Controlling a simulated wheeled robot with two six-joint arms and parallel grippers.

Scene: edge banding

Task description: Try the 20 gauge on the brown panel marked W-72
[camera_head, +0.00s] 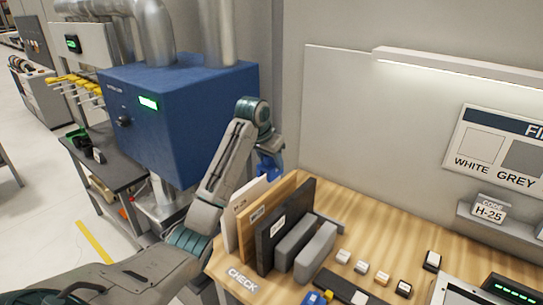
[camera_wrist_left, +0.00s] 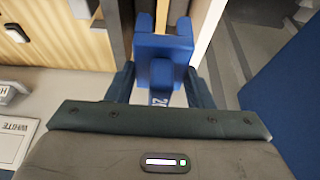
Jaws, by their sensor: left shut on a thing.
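My left gripper (camera_head: 268,150) is shut on a blue gauge (camera_wrist_left: 165,72), at the far end of the standing panels. The gauge also shows in the head view (camera_head: 269,166). In the left wrist view its label is partly hidden; a "2" shows. Its two prongs point away from my gripper, with the gap close to the edge of the brown panel (camera_head: 283,196); I cannot tell whether they touch. The brown panel stands upright between a white panel (camera_head: 244,203) and a black panel (camera_head: 292,212). Its label is too small to read. My right gripper is not in view.
Grey blocks (camera_head: 314,247) stand right of the black panel on the wooden table (camera_head: 375,220), with several small samples beyond. A blue machine (camera_head: 190,115) stands left of my arm. A sign (camera_head: 490,210) reads H-25.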

